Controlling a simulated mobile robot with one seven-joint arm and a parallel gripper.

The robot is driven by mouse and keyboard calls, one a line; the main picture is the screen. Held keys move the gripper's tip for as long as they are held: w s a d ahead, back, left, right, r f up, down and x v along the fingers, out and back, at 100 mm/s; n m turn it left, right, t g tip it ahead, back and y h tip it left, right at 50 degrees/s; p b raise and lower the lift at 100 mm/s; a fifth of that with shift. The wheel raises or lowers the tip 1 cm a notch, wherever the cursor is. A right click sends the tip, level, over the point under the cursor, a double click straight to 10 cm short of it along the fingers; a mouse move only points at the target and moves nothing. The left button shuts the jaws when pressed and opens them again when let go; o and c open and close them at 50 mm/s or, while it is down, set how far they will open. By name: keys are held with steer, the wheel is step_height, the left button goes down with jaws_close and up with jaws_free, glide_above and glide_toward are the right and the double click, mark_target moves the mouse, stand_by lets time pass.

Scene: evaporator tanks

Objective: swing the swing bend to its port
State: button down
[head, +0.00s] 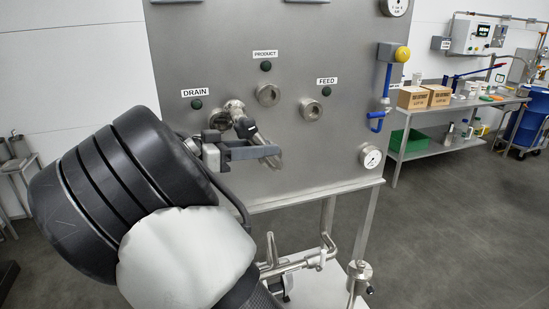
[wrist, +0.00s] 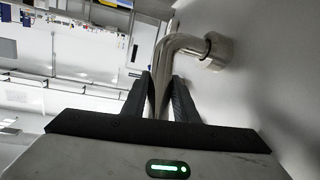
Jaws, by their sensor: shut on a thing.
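The swing bend (head: 246,127) is a bare metal pipe with a rounded elbow and a collar, in front of the steel panel (head: 340,55). In the wrist view the bend (wrist: 178,46) runs up between my fingers and turns right to a collar (wrist: 212,52) near the panel. My gripper (head: 266,151) is shut on the bend's straight leg; its fingers (wrist: 165,95) lie on both sides of it. The DRAIN port (head: 217,120) is just left of the bend, partly hidden. The PRODUCT port (head: 268,95) and FEED port (head: 312,110) look uncovered. I cannot tell whether the collar meets a port.
A blue lever handle (head: 386,82) and a gauge (head: 371,157) are at the panel's right side. Pipework (head: 300,262) stands below the panel. A bench (head: 450,110) with boxes is at the back right. The floor between is clear.

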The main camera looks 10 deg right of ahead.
steer(key=shift+s+a+f+t+h+b, duration=0.15)
steer(key=shift+a+f+t+h+b, duration=0.35)
steer(key=shift+a+f+h+b, duration=0.7)
steer(key=shift+d+r, duration=0.35)
steer(key=c, duration=1.4)
jaws_free()
steer(key=shift+r, duration=0.1)
steer(key=p+v, duration=0.2)
steer(key=v, duration=1.5)
steer(key=shift+a, duration=0.2)
